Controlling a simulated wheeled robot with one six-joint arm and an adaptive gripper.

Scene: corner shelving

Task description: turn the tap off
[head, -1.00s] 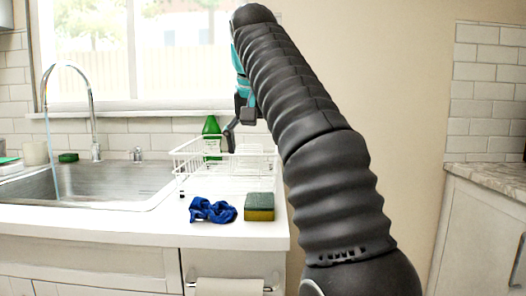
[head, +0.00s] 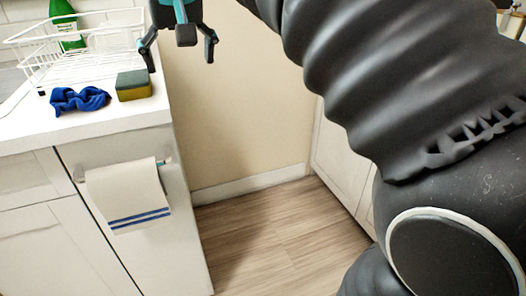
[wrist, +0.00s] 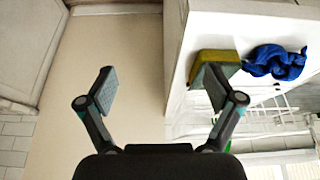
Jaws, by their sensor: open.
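The tap is outside both current views, and so is the sink. My gripper (head: 181,50) hangs at the top of the head view, just right of the counter's end, with its two fingers spread and nothing between them. In the wrist view my gripper (wrist: 160,88) also shows its fingers wide apart and empty. Its right finger overlaps the green and yellow sponge (wrist: 228,58) in that picture; I cannot tell how far apart they are.
On the white counter (head: 60,132) are a blue cloth (head: 80,100), the sponge (head: 134,86), a white dish rack (head: 95,65) and a green bottle (head: 66,22). A striped towel (head: 128,195) hangs below. Clear wood floor (head: 262,235) lies right of the counter.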

